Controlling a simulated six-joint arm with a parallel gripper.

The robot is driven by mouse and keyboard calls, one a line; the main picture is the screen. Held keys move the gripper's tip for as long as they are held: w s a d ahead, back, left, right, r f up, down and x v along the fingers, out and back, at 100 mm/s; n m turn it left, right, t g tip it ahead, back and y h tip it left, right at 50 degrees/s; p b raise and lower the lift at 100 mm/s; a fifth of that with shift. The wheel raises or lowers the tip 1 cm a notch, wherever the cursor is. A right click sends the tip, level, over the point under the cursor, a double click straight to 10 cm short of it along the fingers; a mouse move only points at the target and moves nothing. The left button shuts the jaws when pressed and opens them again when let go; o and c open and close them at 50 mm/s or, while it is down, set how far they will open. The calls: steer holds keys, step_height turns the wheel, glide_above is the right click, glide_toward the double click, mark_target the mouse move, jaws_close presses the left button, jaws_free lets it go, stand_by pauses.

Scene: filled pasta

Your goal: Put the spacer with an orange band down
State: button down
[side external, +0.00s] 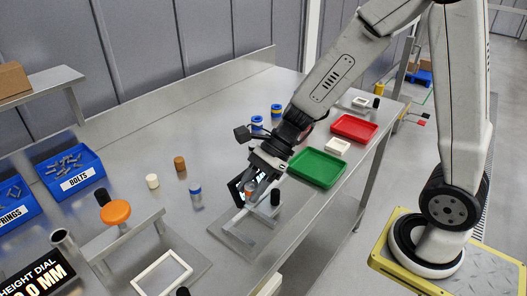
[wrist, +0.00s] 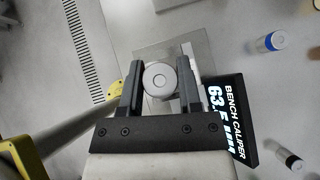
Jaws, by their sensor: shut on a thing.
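My gripper (side external: 256,192) is shut on the spacer with an orange band (side external: 249,188), just above or at the bench caliper. In the wrist view, the spacer's round pale metal end (wrist: 160,79) sits between the two dark fingers of my gripper (wrist: 160,77). Its orange band is hidden there. The bench caliper's black display (wrist: 226,115) is right of the fingers and reads about 63.5. The caliper's grey base plate (side external: 232,236) shows below the gripper. I cannot tell whether the spacer touches the caliper.
A green tray (side external: 317,168) and a red tray (side external: 354,128) lie to the right.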

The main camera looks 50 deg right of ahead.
mark_target(242, 235)
steer(key=shift+f, duration=1.1)
steer(key=shift+f, duration=2.2)
steer(key=shift+f, duration=1.8)
steer(key=shift+f, duration=0.15)
steer(key=shift+c, duration=1.4)
jaws_free()
